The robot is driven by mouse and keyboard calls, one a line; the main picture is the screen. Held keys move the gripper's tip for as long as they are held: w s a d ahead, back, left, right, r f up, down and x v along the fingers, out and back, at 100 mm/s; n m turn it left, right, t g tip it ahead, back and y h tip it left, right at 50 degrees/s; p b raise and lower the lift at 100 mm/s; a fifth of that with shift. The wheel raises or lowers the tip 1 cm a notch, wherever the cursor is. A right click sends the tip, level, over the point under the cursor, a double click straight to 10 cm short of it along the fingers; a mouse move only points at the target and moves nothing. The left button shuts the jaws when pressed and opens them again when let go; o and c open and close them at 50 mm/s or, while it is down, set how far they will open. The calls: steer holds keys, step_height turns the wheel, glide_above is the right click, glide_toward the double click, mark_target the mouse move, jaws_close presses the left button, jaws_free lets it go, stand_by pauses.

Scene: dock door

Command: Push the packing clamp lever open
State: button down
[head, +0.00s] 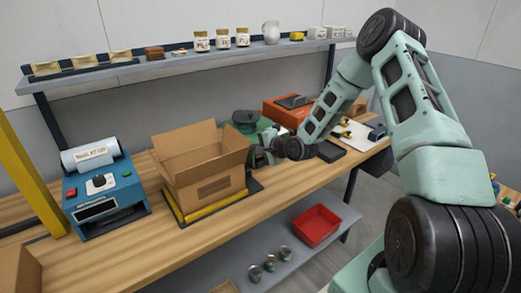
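My gripper (262,155) is over the wooden bench, just right of the open cardboard box. It is small in the picture and its finger gap is not clear. I cannot make out the packing clamp lever for certain. A dark green round-topped thing (246,117) stands just behind my gripper, partly hidden by it. An orange case (281,110) with a dark handle-like part (294,101) on top sits behind my forearm. I cannot tell whether either belongs to the clamp, or whether my gripper touches anything.
The cardboard box (203,166) stands flaps up on a yellow-edged dark base. A blue machine (104,194) with a roll is at left. A shelf (190,62) with jars runs above. A lower shelf holds a red bin (315,226) and several cans. Bare bench top (285,182) lies in front of my gripper.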

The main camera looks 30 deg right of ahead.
steer(key=w+r+g+p, duration=0.1)
steer(key=w+g, duration=0.6)
steer(key=w, duration=0.3)
steer(key=shift+a+r+m+h, duration=0.2)
steer(key=shift+r+m+h, duration=0.05)
steer(key=shift+m+h, duration=0.05)
steer(key=shift+r, duration=0.1)
